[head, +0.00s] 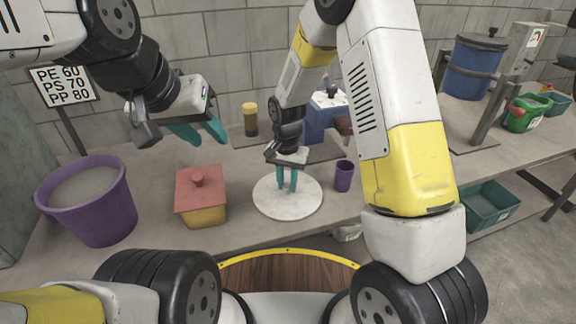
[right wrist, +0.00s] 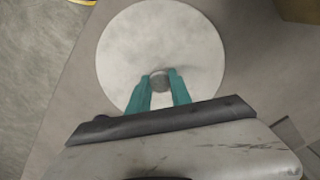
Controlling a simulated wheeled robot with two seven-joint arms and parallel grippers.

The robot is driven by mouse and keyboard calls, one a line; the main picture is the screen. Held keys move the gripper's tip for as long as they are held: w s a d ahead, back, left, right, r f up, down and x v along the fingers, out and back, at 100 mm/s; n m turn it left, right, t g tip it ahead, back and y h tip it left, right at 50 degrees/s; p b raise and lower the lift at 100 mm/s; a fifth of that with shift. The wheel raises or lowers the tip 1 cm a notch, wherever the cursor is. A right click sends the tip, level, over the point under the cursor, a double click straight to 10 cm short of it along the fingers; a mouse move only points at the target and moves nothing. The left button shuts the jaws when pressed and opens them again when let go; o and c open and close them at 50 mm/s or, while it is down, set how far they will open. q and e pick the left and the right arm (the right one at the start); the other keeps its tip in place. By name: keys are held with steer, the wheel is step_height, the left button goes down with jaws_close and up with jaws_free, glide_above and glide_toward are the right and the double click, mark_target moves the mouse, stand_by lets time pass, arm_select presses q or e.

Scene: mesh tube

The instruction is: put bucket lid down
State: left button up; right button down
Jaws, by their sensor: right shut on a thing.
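The bucket lid (head: 268,203) is a round, pale grey-white disc with a small knob. My right gripper (head: 287,189) points down over its middle, its teal fingers shut on the knob. In the right wrist view the lid (right wrist: 128,50) lies flat, with the knob (right wrist: 160,80) between the fingertips (right wrist: 161,82). The lid is level and at or just above the tabletop; I cannot tell whether it touches. The purple bucket (head: 92,212) stands uncovered at the left, with pale material inside. My left gripper (head: 203,134) is raised between bucket and lid, open and empty.
A yellow box with a red lid (head: 200,190) stands just left of the bucket lid. A purple cup (head: 343,176) is close on its right. A yellow-topped jar (head: 250,119) and a blue container (head: 318,122) stand behind. The worktop's front edge is near.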

mark_target(287, 186)
steer(key=c, duration=1.2)
jaws_free()
steer(key=shift+o, duration=0.2)
steer(key=s+d+r+t+y, duration=0.1)
steer(key=s+d+r, duration=0.15)
steer(key=r, duration=0.75)
steer(key=s+d+r, duration=0.1)
steer(key=d+r, duration=0.2)
steer(key=r, duration=0.7)
steer(key=s+d+r+n+t, duration=0.1)
steer(key=s+d+r, duration=0.2)
steer(key=s, duration=0.2)
steer(key=s+d+r+n+t, duration=0.1)
steer(key=s+d+r+t, duration=0.1)
steer(key=s, duration=0.3)
steer(key=s+d+r+n+t+y, duration=0.1)
steer(key=s+d+r+n+t, duration=0.1)
steer(key=s, duration=0.4)
step_height(287, 186, up, 2)
steer(key=shift+d+r, duration=0.2)
steer(key=shift+d, duration=0.7)
